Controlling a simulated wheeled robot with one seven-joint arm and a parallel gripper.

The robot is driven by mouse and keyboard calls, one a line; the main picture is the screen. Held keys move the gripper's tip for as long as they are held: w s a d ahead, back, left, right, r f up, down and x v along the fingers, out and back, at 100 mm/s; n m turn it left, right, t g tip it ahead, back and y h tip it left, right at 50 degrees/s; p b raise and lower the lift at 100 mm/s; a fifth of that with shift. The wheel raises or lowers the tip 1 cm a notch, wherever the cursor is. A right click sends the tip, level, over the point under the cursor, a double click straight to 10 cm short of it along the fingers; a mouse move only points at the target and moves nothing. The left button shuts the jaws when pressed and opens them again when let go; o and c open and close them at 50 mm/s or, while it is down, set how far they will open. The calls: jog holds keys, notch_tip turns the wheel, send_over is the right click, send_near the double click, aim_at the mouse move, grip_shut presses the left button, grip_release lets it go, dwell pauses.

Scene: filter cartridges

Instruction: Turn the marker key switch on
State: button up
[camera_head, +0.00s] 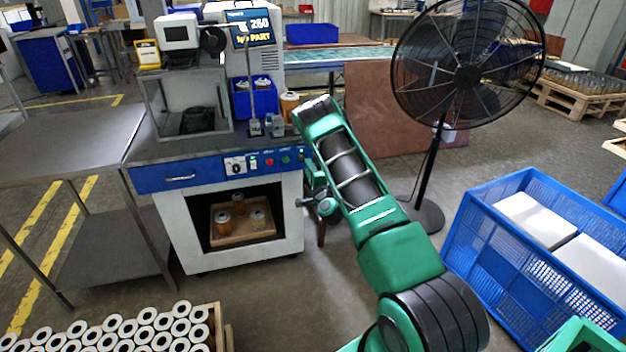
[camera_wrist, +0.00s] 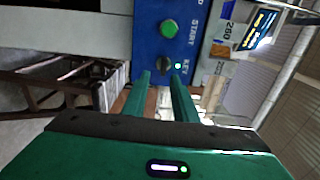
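The key switch (camera_wrist: 163,65) is a small dark knob on the blue control panel, beside the label KEY, in the wrist view. A small green light (camera_wrist: 178,66) glows next to it. My gripper (camera_wrist: 161,76) points at the panel with its two green fingers apart and nothing between them. The knob shows just past the gap between the fingertips; I cannot tell whether they touch it. The knob's turn angle is too small to read. In the head view my gripper (camera_head: 308,172) is at the right end of the blue panel (camera_head: 205,174), and my arm partly hides that end.
A green START button (camera_wrist: 169,28) is next to the key switch. The head view shows a red button (camera_head: 270,162) further left and a display (camera_head: 252,33) reading "NO PART". A black fan (camera_head: 467,76) and blue crate (camera_head: 490,290) stand right of my arm.

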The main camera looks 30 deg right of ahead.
jog(key=shift+r+v, duration=0.1)
jog(key=shift+v, duration=1.4)
jog(key=shift+r+v, duration=0.15)
jog(key=shift+v, duration=1.3)
jog(key=s+a+r+n+g+y, duration=0.5)
jog(key=s+a+r+n+g, duration=0.15)
jog(key=r+n, duration=0.4)
jog(key=s+a+r+n+g, duration=0.1)
jog(key=s+r+g, duration=0.2)
jog(key=s, duration=1.1)
jog(key=s+a+r+n+g, duration=0.1)
jog(key=s+r+g, duration=0.3)
jog(key=s, duration=1)
jog(key=s+a+r+n+g, duration=0.1)
jog(key=s+r+g, duration=0.3)
jog(key=s, duration=1)
jog(key=shift+a+r+n, duration=0.2)
jog(key=shift+r+n, duration=0.55)
